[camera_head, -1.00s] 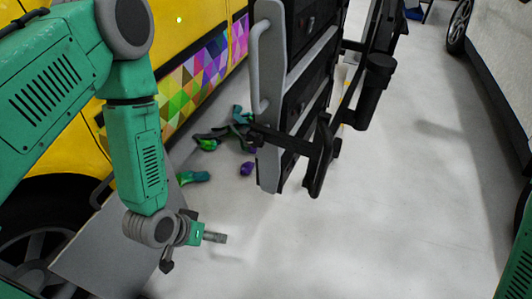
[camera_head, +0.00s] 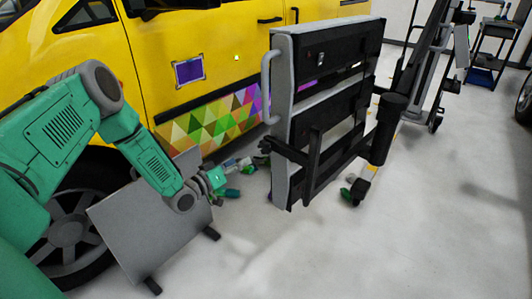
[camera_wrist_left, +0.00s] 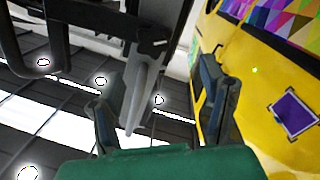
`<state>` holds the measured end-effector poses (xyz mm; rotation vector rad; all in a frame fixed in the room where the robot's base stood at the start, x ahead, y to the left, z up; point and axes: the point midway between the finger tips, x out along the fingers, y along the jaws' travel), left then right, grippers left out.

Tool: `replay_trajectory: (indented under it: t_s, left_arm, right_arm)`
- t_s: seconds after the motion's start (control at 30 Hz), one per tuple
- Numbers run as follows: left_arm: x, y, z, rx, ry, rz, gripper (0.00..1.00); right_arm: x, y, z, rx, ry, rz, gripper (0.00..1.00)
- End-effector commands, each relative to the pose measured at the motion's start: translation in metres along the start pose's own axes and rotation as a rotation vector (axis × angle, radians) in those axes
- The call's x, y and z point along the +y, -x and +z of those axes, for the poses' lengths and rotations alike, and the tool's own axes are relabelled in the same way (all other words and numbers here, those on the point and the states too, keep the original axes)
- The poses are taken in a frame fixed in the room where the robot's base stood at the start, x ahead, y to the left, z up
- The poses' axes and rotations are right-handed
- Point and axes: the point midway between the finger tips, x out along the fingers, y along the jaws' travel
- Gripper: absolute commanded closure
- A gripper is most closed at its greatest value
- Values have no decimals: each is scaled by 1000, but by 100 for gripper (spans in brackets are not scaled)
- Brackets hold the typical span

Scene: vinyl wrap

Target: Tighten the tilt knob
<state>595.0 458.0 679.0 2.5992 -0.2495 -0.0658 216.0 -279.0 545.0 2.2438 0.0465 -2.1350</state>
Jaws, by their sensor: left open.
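A black panel stand (camera_head: 335,100) with pale grey edges stands right of my left gripper. A small black knob-like part (camera_head: 265,146) sits at the left end of its dark crossbar; I cannot tell for sure that it is the tilt knob. In the left wrist view a dark bar with a small handle-like part (camera_wrist_left: 152,44) crosses beyond the fingers. My left gripper (camera_head: 219,182) is open, apart from the stand in the head view; its two fingers also show in the wrist view (camera_wrist_left: 163,98), with nothing clearly held between them. My right gripper is out of view.
A yellow van (camera_head: 205,45) with a colourful triangle strip stands behind. A grey board (camera_head: 150,222) on feet leans near its wheel, below my left arm. Small coloured items (camera_head: 240,165) lie on the floor. A dark cart (camera_head: 493,50) stands far right. The floor at right is mostly clear.

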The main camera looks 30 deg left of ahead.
Motion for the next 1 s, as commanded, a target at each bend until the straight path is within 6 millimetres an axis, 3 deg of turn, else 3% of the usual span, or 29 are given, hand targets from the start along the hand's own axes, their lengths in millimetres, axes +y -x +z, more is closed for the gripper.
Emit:
replay_trajectory:
  t_s: [0.2, 0.43, 0.63, 0.93, 0.97, 1.0]
  left_arm:
    - [9, -51, 2, 0, -11, 4, 35]
    - [8, -91, 2, -2, -8, 3, 35]
    - [4, -107, 1, -1, -3, 1, 35]
    - [8, -110, 0, -3, -6, 0, 35]
    - [9, -110, 0, -3, -6, 0, 39]
    - [9, -110, 0, -3, -7, 0, 53]
  right_arm:
    - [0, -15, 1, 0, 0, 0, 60]
    - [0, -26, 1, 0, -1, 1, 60]
    - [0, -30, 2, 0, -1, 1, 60]
    - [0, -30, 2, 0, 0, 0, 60]
    - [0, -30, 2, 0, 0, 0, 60]
    - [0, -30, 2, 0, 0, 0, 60]
